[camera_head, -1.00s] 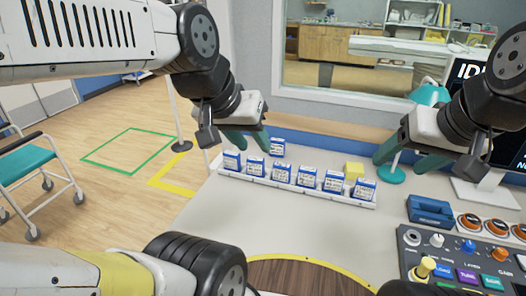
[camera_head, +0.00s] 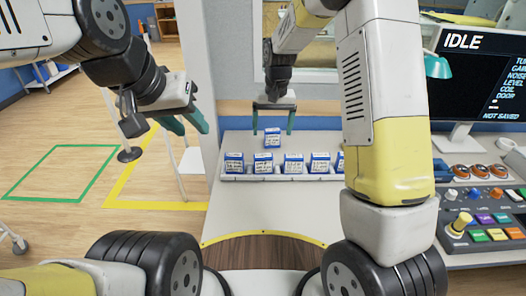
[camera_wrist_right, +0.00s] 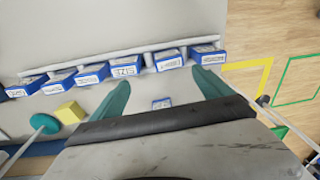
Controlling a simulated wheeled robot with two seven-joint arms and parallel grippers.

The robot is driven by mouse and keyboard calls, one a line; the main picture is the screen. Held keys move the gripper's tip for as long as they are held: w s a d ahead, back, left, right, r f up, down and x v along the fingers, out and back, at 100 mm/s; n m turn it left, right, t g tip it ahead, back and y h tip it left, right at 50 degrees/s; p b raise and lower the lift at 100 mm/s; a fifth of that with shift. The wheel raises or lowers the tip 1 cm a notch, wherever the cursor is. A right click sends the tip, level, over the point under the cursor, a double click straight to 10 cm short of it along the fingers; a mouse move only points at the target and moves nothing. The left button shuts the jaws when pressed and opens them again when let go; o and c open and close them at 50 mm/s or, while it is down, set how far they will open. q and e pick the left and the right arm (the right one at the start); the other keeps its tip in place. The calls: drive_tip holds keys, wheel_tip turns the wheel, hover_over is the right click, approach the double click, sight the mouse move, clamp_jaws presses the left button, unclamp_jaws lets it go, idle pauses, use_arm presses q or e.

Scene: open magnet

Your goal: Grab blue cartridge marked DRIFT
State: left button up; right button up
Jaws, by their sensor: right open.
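Several blue cartridges with white labels stand in a row in a white rack (camera_head: 250,178); one of them (camera_head: 293,163) is near the row's middle. A single blue cartridge (camera_head: 272,137) sits apart behind the row; it also shows in the right wrist view (camera_wrist_right: 161,103). The label print is too small to read, so I cannot tell which is marked DRIFT. My right gripper (camera_head: 273,118) is open, its teal fingers on either side of the single cartridge, with nothing held. My left gripper (camera_head: 187,122) is open and empty, left of the rack. My right arm hides the rack's right end.
A yellow block (camera_wrist_right: 70,112) lies behind the rack beside a teal lamp base (camera_wrist_right: 45,123). A control console (camera_head: 485,225) and a monitor reading IDLE (camera_head: 465,75) stand at the right. The table in front of the rack is clear.

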approach(263, 155)
drive_tip(key=shift+g+h, duration=0.3)
drive_tip(key=shift+g, duration=0.1)
wheel_tip(263, 155, down, 5)
drive_tip(key=shift+w+d+f, duration=0.1)
drive_tip(key=shift+w+a+f, duration=0.1)
drive_tip(key=shift+a+f, duration=0.05)
drive_tip(key=shift+f, duration=1.2)
drive_tip(key=shift+w+a+f, duration=0.1)
drive_tip(key=shift+f, duration=1.25)
drive_tip(key=shift+r, duration=0.1)
drive_tip(key=c, duration=1.5)
